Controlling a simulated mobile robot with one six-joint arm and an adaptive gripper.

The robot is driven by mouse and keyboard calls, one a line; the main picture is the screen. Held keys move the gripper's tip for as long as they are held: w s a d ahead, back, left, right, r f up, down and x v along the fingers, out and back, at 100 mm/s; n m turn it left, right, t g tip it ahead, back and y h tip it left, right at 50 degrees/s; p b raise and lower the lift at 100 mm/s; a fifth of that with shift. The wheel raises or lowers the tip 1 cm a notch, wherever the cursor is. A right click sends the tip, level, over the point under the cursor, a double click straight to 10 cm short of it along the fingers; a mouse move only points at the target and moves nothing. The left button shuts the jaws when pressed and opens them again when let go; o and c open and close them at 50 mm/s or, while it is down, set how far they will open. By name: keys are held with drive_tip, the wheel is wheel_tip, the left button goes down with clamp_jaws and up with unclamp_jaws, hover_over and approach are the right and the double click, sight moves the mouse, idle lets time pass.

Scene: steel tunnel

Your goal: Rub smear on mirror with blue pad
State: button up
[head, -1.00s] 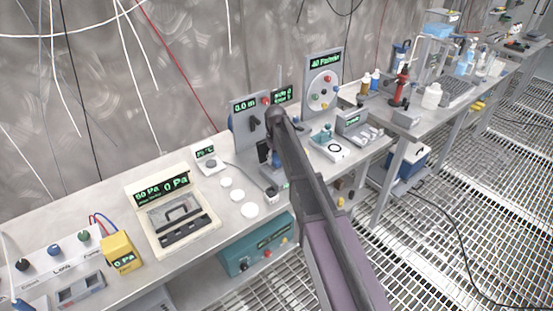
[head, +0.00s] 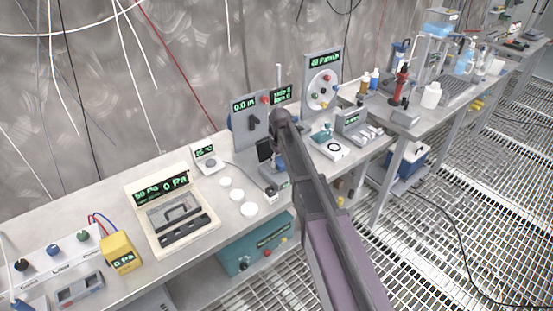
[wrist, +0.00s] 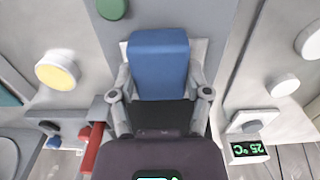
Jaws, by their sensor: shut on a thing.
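In the wrist view a blue pad (wrist: 158,66) sits between the two fingers of my gripper (wrist: 160,88). The fingers are shut on it from both sides. The pad lies in front of a pale square plate (wrist: 204,48) on a grey panel, and only the plate's edges show around it. I cannot tell whether this plate is the mirror, or whether the pad touches it. No smear can be made out. In the head view my arm reaches over the bench, and its end largely hides the gripper and pad.
The steel bench (head: 108,192) carries an open cream case (head: 180,236), a yellow box (head: 121,252) and white discs (head: 249,209). A grey panel with a lever (head: 250,122) and a dial panel (head: 322,82) stand upright near my arm. A green knob (wrist: 112,8) is close to the pad.

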drive_tip(key=shift+s+d, duration=0.3)
drive_tip(key=shift+s, duration=0.15)
drive_tip(key=shift+s+a, duration=0.1)
drive_tip(key=shift+a, duration=0.05)
drive_tip(key=shift+s+a, duration=0.15)
drive_tip(key=shift+a, duration=0.05)
idle(0.4)
drive_tip(key=shift+w+a, duration=0.6)
drive_tip(key=shift+w, duration=0.25)
drive_tip(key=shift+w+a, duration=0.55)
drive_tip(key=shift+w, duration=0.25)
drive_tip(key=shift+w+a+r, duration=0.1)
